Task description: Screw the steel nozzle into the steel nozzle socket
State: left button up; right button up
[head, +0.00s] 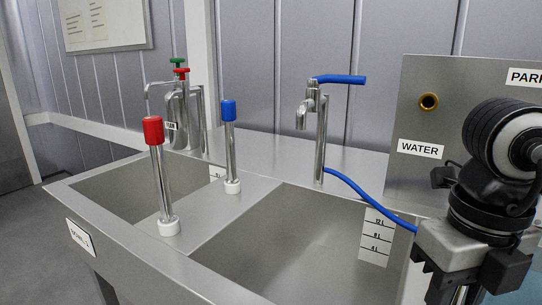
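I cannot tell for sure which part is the steel nozzle or its socket. Two upright steel tubes stand in white collars on the sink's divider, one with a red cap (153,130) and one with a blue cap (228,110). My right gripper (458,297) points down at the lower right, in front of the panel. Its fingertips are cut off by the bottom edge. My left gripper is out of view.
A steel sink has a left basin (128,190) and a larger right basin (300,240), both looking empty. A tap (321,130) with a blue lever stands behind. A blue hose (370,200) runs toward the panel.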

jog(key=m, duration=0.5)
jog(key=shift+m, duration=0.4)
jog(key=o, duration=1.4)
jog(key=shift+p, duration=0.3)
notch_tip(320, 180, up, 7)
jog(key=p, duration=0.6)
